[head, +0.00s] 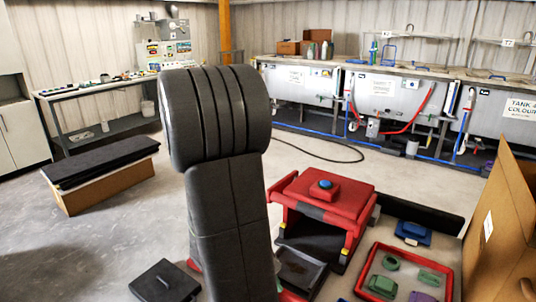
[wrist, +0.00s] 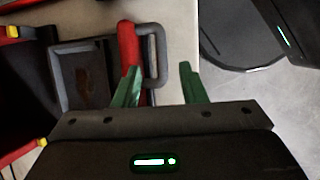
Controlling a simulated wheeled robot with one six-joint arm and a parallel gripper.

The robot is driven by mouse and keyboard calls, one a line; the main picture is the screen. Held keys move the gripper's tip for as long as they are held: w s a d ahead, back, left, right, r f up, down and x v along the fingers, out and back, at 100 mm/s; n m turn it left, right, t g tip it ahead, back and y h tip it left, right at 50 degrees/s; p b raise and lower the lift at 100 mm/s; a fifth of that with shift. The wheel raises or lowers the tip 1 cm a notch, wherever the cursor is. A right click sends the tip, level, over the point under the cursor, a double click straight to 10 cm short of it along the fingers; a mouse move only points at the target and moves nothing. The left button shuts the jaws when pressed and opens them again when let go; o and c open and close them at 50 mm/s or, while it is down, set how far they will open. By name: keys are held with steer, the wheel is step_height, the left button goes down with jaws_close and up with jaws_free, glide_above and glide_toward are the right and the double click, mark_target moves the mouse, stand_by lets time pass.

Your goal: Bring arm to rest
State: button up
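My arm shows in the head view as thick dark grey links rising through the middle of the picture, with a ribbed, rounded part on top. The gripper itself does not show in the head view. In the wrist view, my gripper (wrist: 160,84) has two green fingers set well apart with nothing held between them. A grey loop-shaped handle (wrist: 164,52) and a red bar (wrist: 128,42) lie beyond the left finger. I cannot tell whether the finger touches them.
A red stand (head: 335,198) carries a red block with a blue knob (head: 325,184). A red tray (head: 447,274) holds green and purple pieces. A black lid (head: 165,283) lies on the floor. A brown board (head: 500,230) stands right. Tanks (head: 390,97) line the back.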

steer(key=b+x, duration=0.1)
steer(key=x, duration=0.6)
steer(key=shift+f+b, duration=0.2)
steer(key=shift+b, duration=0.1)
steer(key=shift+r, duration=0.1)
